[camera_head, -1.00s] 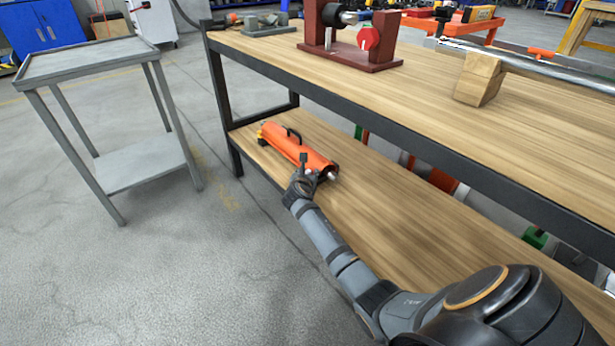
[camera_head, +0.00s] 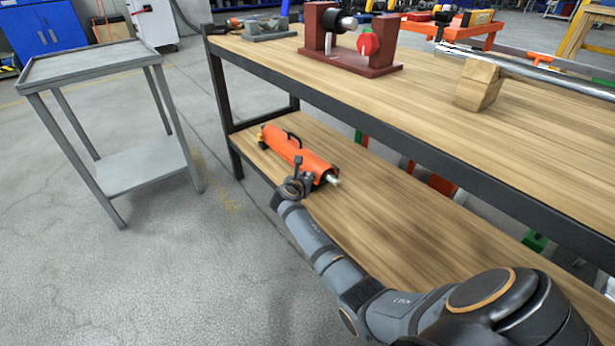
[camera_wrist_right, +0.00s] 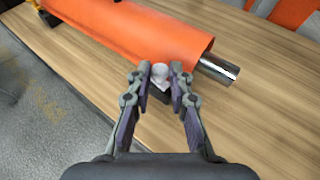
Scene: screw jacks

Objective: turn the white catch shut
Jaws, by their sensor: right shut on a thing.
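An orange cylinder (camera_head: 290,146) with a dark handle and a silver rod end lies on the lower wooden shelf; in the right wrist view the cylinder (camera_wrist_right: 140,32) fills the top, with its silver rod (camera_wrist_right: 218,68) at the right. The white catch (camera_wrist_right: 160,71) is a small pale piece at the cylinder's near side, between my right fingertips. My right gripper (camera_head: 298,174) is at the cylinder's near end; in the wrist view the gripper (camera_wrist_right: 160,84) is shut on the catch. The fingers partly hide it. My left gripper is out of view.
The bench top (camera_head: 420,110) overhangs the shelf (camera_head: 390,210) and its dark front edge runs above my right arm. A red stand (camera_head: 352,58) and a wooden block (camera_head: 478,84) sit on top. A grey cart (camera_head: 90,62) stands left. The shelf right of the cylinder is clear.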

